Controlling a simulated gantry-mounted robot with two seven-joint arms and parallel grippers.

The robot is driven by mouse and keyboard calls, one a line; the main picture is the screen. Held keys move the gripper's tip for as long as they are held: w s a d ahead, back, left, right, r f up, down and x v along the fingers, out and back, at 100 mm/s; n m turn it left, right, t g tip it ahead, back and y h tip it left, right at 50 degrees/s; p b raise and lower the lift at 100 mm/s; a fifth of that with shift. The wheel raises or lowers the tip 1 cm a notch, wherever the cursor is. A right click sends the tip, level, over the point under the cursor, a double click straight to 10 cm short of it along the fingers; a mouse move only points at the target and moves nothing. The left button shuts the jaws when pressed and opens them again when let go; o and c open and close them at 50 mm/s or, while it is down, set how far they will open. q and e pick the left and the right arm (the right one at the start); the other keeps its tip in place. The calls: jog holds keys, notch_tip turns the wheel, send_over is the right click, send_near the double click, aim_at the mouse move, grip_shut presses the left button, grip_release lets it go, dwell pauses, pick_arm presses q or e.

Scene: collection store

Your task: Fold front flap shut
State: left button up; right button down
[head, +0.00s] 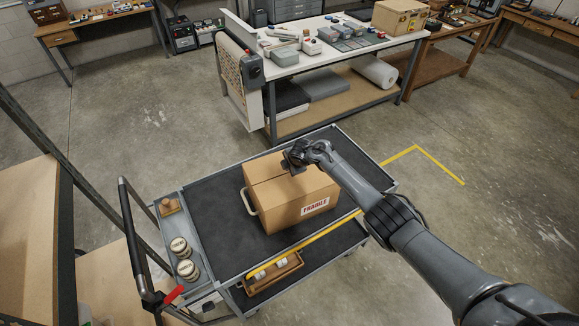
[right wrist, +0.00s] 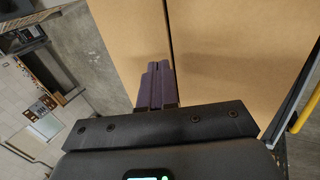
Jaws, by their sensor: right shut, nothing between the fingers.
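The brown cardboard box (head: 268,196) stands on the cart, with a FRAGILE label on its front side and a pale handle (head: 249,201) at its left. Its top panels lie about level, with a dark seam between them; the front flap (head: 290,188) is on the near side of the seam. My right gripper (head: 292,160) is at the box's top, toward the far right. In the right wrist view its dark purple fingers (right wrist: 157,84) are together and empty, close to the seam between two cardboard panels (right wrist: 225,50). Contact cannot be told. My left gripper is not in view.
The grey cart (head: 217,245) has a dark mat with free room around the box. Round tins (head: 186,268) and a wooden block (head: 169,206) sit at its left end; a wooden tray (head: 272,276) is on the lower shelf. A cluttered white table (head: 310,62) stands behind.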

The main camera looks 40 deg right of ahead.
jog(key=shift+r+p, duration=0.9)
jog(key=shift+r, duration=0.25)
notch_tip(320, 180, up, 12)
jog(key=p, duration=0.2)
jog(key=s+a+f+m+p, duration=0.1)
jog(key=s+a+f+m, duration=0.3)
jog(key=s+a, duration=0.5)
jog(key=s+a+f+m+p, duration=0.1)
jog(key=s+a+f+p, duration=0.1)
jog(key=s+a+f, duration=0.55)
jog(key=s+a+r+m, duration=0.1)
jog(key=s+r+m, duration=0.2)
jog(key=s, duration=0.6)
jog(key=s+a+r+m+g+y+p, duration=0.1)
jog(key=s+r, duration=0.3)
jog(key=s, duration=0.5)
jog(key=s+a+r+m+g, duration=0.1)
jog(key=s+a+r+m, duration=0.1)
jog(key=s, duration=0.7)
jog(key=r+m, duration=0.1)
jog(key=m, duration=0.1)
jog(key=shift+s+a+r+m, duration=0.25)
jog(key=shift+s+a+m, duration=0.05)
jog(key=shift+s+a, duration=0.05)
